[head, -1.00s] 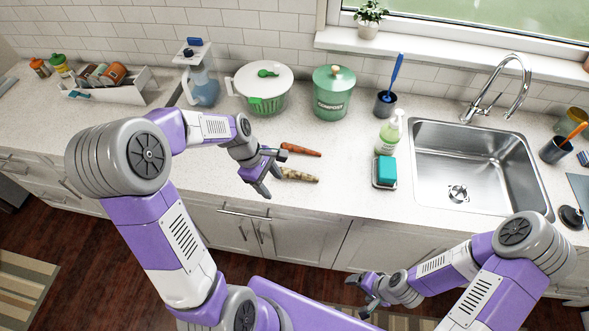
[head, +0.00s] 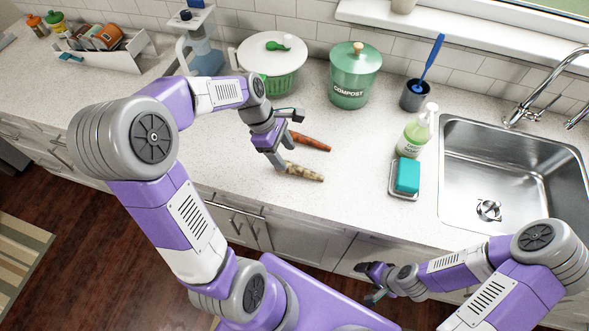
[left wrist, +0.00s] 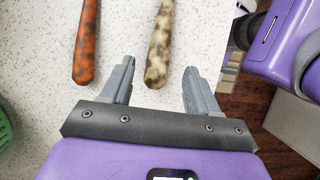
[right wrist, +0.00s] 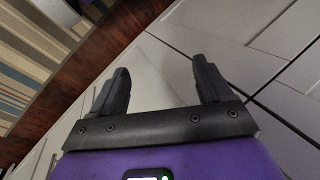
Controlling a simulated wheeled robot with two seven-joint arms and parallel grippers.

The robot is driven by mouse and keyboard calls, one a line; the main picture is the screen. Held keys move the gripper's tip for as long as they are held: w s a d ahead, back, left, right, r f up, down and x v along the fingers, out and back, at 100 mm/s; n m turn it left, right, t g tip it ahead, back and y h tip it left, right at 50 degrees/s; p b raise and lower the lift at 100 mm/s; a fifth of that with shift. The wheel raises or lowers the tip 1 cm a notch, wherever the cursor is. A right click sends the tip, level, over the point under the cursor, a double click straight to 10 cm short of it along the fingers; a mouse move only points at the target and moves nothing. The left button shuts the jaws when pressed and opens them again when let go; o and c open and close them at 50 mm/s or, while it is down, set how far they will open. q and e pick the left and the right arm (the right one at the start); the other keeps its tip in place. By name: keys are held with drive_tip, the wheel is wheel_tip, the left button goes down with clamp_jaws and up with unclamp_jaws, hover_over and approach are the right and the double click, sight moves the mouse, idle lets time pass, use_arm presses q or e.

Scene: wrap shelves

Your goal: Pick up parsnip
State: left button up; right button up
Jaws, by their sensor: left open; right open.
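The parsnip (head: 305,173) is a mottled cream and brown root lying on the white counter near its front edge. An orange carrot (head: 311,141) lies behind it. My left gripper (head: 289,143) is open and empty above the counter at the left ends of both roots. In the left wrist view the parsnip (left wrist: 161,45) points in between the open fingers (left wrist: 155,85), and the carrot (left wrist: 86,42) lies outside them to the left. My right gripper (head: 369,283) is open and empty, low in front of the cabinets; its fingers (right wrist: 160,85) also show in the right wrist view.
A green compost bin (head: 354,82) and a white-lidded green colander (head: 272,68) stand behind the roots. A soap bottle (head: 416,130), a teal sponge (head: 408,175) and the sink (head: 487,180) are to the right. The counter around the roots is clear.

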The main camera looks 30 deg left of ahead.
sight(293, 166)
use_arm(q)
drive_tip(key=b+x, duration=0.1)
drive_tip(key=x, duration=0.4)
drive_tip(key=shift+d+f+b, duration=0.1)
drive_tip(key=shift+f+b, duration=0.25)
drive_tip(key=shift+b, duration=0.05)
drive_tip(key=shift+r, duration=0.1)
clamp_jaws()
